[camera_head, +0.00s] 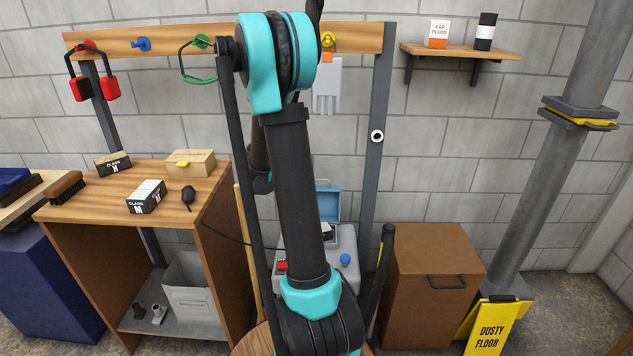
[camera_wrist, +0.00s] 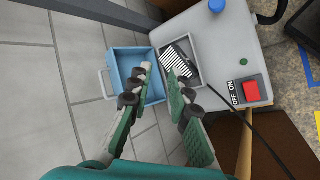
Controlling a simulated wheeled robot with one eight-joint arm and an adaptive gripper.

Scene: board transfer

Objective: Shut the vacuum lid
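The grey vacuum (camera_head: 345,270) stands on the floor behind my arm, which hides much of it. Its blue lid (camera_head: 328,203) stands open at the back. In the wrist view, the open lid (camera_wrist: 122,62) shows its hollow inside and a pale handle on its outer edge. Beside it, the vacuum (camera_wrist: 228,42) has an open compartment holding a black-and-white striped filter (camera_wrist: 178,62). My gripper (camera_wrist: 159,72) is open and empty, its fingertips over the seam between lid and compartment. I cannot tell whether they touch anything. My arm hides the gripper in the head view.
The vacuum's red switch (camera_wrist: 251,89), blue knob (camera_wrist: 217,5) and a black cable lie near the compartment. A wooden workbench (camera_head: 130,205) stands left, a brown cabinet (camera_head: 430,285) right. A yellow floor sign (camera_head: 490,328) stands farther right.

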